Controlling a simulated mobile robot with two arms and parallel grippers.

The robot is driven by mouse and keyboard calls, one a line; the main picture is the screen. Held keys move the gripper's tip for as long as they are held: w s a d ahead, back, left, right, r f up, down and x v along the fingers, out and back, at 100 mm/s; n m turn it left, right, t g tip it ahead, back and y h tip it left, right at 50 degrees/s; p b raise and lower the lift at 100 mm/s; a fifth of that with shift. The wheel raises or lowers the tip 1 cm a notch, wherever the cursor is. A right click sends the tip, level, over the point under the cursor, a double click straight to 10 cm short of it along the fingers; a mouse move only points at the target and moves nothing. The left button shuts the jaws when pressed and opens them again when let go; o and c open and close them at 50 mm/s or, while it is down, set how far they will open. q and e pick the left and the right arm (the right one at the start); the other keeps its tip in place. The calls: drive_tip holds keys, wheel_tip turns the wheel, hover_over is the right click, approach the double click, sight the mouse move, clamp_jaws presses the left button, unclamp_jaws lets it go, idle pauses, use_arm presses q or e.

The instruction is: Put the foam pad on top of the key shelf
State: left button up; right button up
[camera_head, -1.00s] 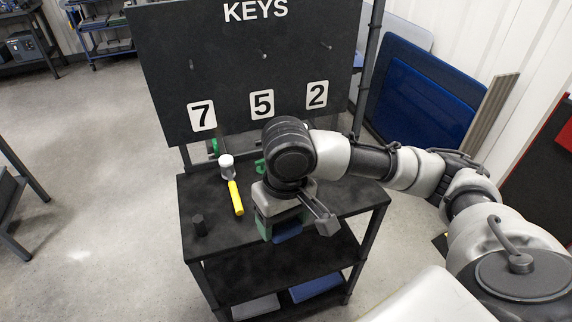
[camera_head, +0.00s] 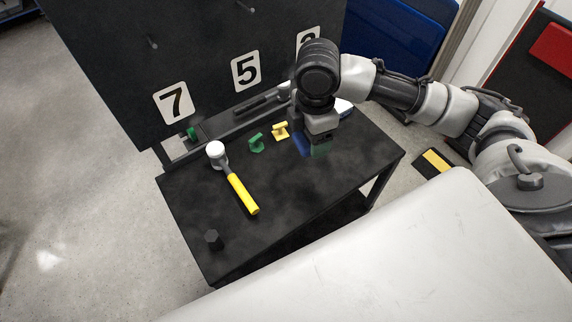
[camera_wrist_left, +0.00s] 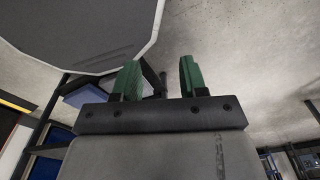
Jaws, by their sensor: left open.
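A narrow dark ledge (camera_head: 215,132) runs along the board's foot; I cannot tell if this is the key shelf. I cannot clearly pick out the foam pad. A small blue patch (camera_head: 301,144) shows beside my right gripper (camera_head: 320,149), low over the table's right part. The right gripper's fingers are mostly hidden, so its grip is unclear. My left gripper (camera_wrist_left: 161,80) shows in the left wrist view, its two green fingers spread apart with nothing between them; it is outside the head view.
A hammer (camera_head: 242,193) with a yellow handle lies on the table. The table's middle front is clear.

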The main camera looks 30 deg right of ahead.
drive_tip(key=w+d+f+n, duration=0.1)
drive_tip(key=d+f+n, duration=0.4)
drive_tip(key=n, duration=1)
drive_tip(key=n+p, duration=0.3)
drive_tip(key=n, duration=0.2)
hover_over(285, 166)
wheel_tip(285, 166, down, 7)
drive_tip(key=shift+d+f, duration=0.1)
drive_tip(key=shift+d, duration=0.05)
drive_tip(key=shift+f, duration=0.15)
wheel_tip(285, 166, down, 3)
drive_tip(key=shift+f, duration=0.15)
use_arm(q)
drive_tip(key=r, duration=0.1)
drive_tip(key=w+r, duration=0.1)
drive_tip(key=r, duration=0.1)
drive_tip(key=shift+a+r, duration=0.2)
drive_tip(key=shift+r, duration=0.1)
use_arm(e)
drive_tip(key=shift+f, duration=0.35)
use_arm(q)
drive_tip(key=shift+f, duration=0.1)
use_arm(e)
drive_tip(key=shift+f, duration=0.15)
drive_tip(key=o, duration=0.9)
drive_tip(key=shift+c, duration=0.2)
